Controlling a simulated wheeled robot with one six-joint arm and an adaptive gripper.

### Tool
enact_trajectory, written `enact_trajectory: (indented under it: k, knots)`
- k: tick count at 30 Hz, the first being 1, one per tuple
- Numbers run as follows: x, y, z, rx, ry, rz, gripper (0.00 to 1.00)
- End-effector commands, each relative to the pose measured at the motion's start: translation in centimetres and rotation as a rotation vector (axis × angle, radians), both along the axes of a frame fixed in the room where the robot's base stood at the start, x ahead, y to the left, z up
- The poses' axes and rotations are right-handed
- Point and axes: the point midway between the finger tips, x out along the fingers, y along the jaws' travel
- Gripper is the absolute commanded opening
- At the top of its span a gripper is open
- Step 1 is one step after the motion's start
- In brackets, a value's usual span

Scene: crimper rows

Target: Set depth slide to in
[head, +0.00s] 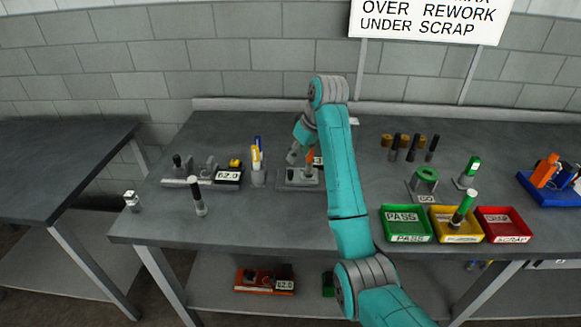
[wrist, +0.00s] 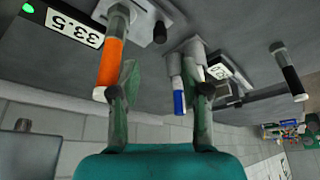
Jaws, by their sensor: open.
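My gripper (head: 300,142) is open above the back middle of the bench, near a grey fixture (head: 292,184) partly hidden by my arm. In the wrist view my gripper (wrist: 161,84) has its two fingers apart with nothing held between them. An orange handle (wrist: 110,62) on a light stem stands close to the left finger; I cannot tell if they touch. A small black knob (wrist: 160,33) shows on the fixture beyond it. A display (wrist: 72,25) beside it reads 33.5 with a green light. I cannot tell for certain which part is the depth slide.
A pen holder (head: 258,178) stands left of the fixture. Green (head: 405,224), yellow (head: 456,236) and red (head: 504,225) trays line the right front edge.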

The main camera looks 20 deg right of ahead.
Motion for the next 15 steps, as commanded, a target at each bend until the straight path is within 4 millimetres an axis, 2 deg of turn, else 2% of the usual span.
enact_trajectory:
  k: [9, 15]
  knots:
    - [1.9, 1.0, -5.3, 0.001, 0.003, 0.001, 0.46]
    - [2.7, 1.4, -7.5, 0.0, 0.002, 0.0, 0.46]
